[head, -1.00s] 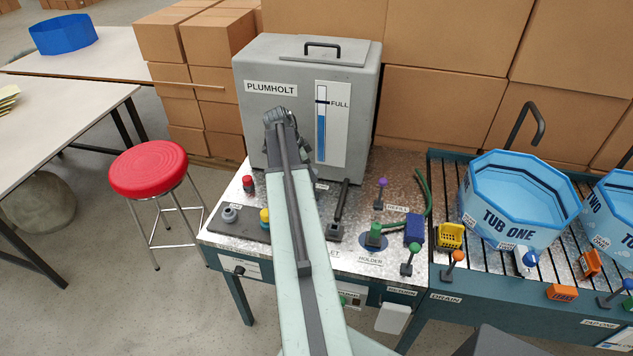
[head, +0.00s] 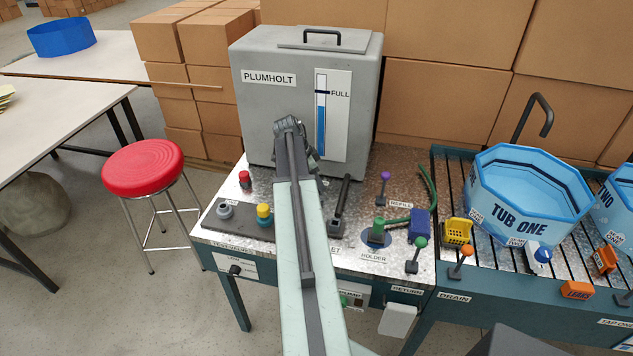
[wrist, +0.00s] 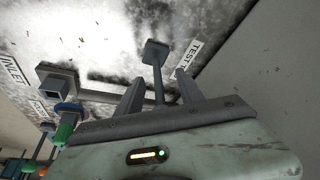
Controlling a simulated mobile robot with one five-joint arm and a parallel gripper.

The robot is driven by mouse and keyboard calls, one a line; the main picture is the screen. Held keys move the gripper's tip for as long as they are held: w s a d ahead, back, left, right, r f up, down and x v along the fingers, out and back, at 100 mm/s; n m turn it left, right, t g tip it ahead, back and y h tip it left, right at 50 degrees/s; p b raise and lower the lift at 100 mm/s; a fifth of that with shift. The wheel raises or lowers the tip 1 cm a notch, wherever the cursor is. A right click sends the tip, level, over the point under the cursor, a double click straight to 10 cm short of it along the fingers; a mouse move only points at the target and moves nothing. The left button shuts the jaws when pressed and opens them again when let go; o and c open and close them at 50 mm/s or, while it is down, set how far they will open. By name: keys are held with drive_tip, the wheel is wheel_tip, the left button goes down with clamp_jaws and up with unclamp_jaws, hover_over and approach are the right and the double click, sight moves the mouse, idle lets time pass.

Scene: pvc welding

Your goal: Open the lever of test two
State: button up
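A dark lever (wrist: 156,75) stands on a small square block beside a white label (wrist: 188,57) reading "TEST T", the rest cut off, in the wrist view. My gripper (wrist: 160,92) is open, with one finger on each side of the lever's stem and a visible gap on both sides. The lever's far end is hidden behind the gripper body.
Another dark square fitting (wrist: 57,80) sits left of my gripper, near the "INLET" label (wrist: 12,70). On the bench, a black lever (head: 341,208), a green-topped fitting (head: 377,232) and a yellow knob (head: 264,215) flank my arm. The grey Plumholt tank (head: 262,120) stands behind.

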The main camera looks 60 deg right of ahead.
clamp_jaws()
idle(1.2)
